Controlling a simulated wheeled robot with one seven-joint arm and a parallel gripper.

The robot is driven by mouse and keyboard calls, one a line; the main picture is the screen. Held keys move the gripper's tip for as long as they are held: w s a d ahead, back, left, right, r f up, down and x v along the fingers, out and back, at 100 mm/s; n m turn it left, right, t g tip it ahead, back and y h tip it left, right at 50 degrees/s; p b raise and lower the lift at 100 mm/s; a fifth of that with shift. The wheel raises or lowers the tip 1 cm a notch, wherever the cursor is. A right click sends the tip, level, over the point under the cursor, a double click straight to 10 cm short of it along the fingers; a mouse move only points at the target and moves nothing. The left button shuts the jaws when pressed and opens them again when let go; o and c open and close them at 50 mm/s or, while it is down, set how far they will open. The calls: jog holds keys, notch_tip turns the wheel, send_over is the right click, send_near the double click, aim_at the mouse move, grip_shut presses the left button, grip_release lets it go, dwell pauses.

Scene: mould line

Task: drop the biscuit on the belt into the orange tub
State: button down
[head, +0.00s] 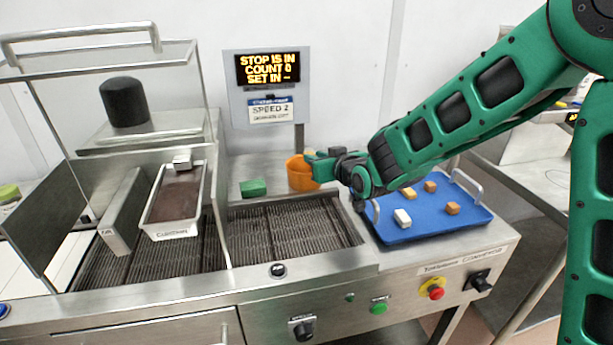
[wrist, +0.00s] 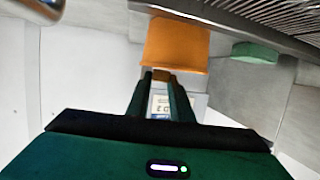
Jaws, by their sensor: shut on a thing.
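The orange tub (head: 299,175) stands on the steel deck behind the belt, beside the sign post. My gripper (head: 312,160) is at the tub's right side, near its rim. In the wrist view my gripper (wrist: 160,78) is shut on a small brown piece, the biscuit (wrist: 161,74), which shows between the fingertips. No biscuit shows on the bare part of the dark ribbed belt (head: 290,225).
A blue tray (head: 440,228) with several small blocks is at the right. A green block (head: 253,188) lies left of the tub. A mould of brown filling (head: 177,195) stands on the left belt section by a clear guard. A display (head: 268,70) rises behind.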

jog(key=shift+f, duration=0.2)
jog(key=c, duration=1.5)
grip_release()
jog(key=v, duration=1)
jog(key=shift+s+d+r, duration=0.1)
jog(key=shift+s+d, duration=0.15)
jog(key=shift+s, duration=0.05)
